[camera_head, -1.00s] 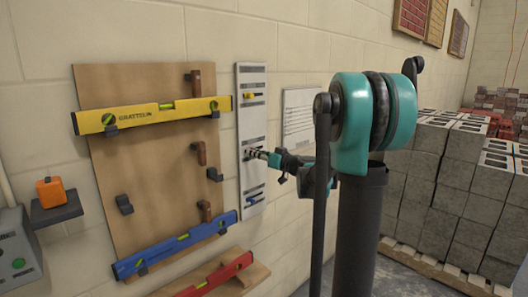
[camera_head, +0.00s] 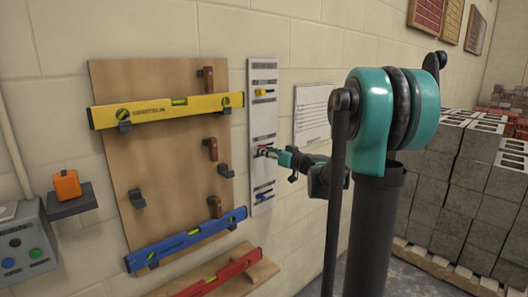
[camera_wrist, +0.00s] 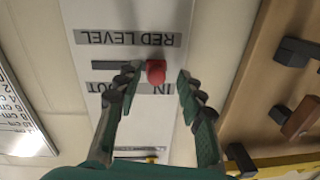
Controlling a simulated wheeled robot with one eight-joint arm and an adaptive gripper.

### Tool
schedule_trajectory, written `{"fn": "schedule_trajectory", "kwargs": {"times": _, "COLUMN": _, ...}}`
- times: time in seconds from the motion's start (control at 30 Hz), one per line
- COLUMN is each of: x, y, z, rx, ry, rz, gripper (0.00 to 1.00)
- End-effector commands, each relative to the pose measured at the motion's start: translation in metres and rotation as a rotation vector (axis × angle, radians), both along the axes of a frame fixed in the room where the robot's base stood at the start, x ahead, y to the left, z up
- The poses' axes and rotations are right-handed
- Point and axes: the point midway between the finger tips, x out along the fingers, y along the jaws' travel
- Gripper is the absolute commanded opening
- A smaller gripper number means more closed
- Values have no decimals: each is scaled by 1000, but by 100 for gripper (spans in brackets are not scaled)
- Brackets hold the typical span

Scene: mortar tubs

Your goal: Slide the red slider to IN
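The red slider (camera_wrist: 155,72) is a small red knob on a white wall panel (camera_wrist: 210,15). In the wrist view the panel's lettering is upside down, with RED LEVEL above and IN and OUT below the slot. The knob sits at the right end of its dark slot, beside the IN label (camera_wrist: 162,88); the OUT label (camera_wrist: 103,87) is at the left. My gripper (camera_wrist: 159,69) is open around the knob. Its left finger is close against the knob, touching or nearly so; its right finger stands clear. In the head view my gripper (camera_head: 268,151) is at the panel's middle.
A yellow slider (camera_head: 262,92) sits above and a blue slider (camera_head: 262,196) below on the panel. Left is a wooden board (camera_head: 165,170) with a yellow level (camera_head: 150,111) and a blue level (camera_head: 185,240). A paper sheet (camera_head: 311,113) hangs right; concrete blocks (camera_head: 450,180) stand beyond.

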Motion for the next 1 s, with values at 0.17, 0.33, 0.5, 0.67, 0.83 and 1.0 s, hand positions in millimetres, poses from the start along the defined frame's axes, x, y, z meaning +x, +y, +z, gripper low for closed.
{"fn": "schedule_trajectory", "kwargs": {"times": 0.17, "x": -24, "y": -20, "z": 0, "rx": 0, "ry": 0, "rz": -3, "gripper": 39}}
{"fn": "schedule_trajectory", "kwargs": {"times": 0.33, "x": -51, "y": -42, "z": 0, "rx": 0, "ry": 0, "rz": -3, "gripper": 39}}
{"fn": "schedule_trajectory", "kwargs": {"times": 0.5, "x": -73, "y": -60, "z": 0, "rx": 0, "ry": 0, "rz": -2, "gripper": 39}}
{"fn": "schedule_trajectory", "kwargs": {"times": 0.67, "x": -85, "y": -68, "z": 0, "rx": 0, "ry": 0, "rz": 1, "gripper": 39}}
{"fn": "schedule_trajectory", "kwargs": {"times": 0.83, "x": -88, "y": -71, "z": 0, "rx": 0, "ry": 0, "rz": 1, "gripper": 39}}
{"fn": "schedule_trajectory", "kwargs": {"times": 1.0, "x": -88, "y": -70, "z": 0, "rx": 0, "ry": 0, "rz": 2, "gripper": 39}}
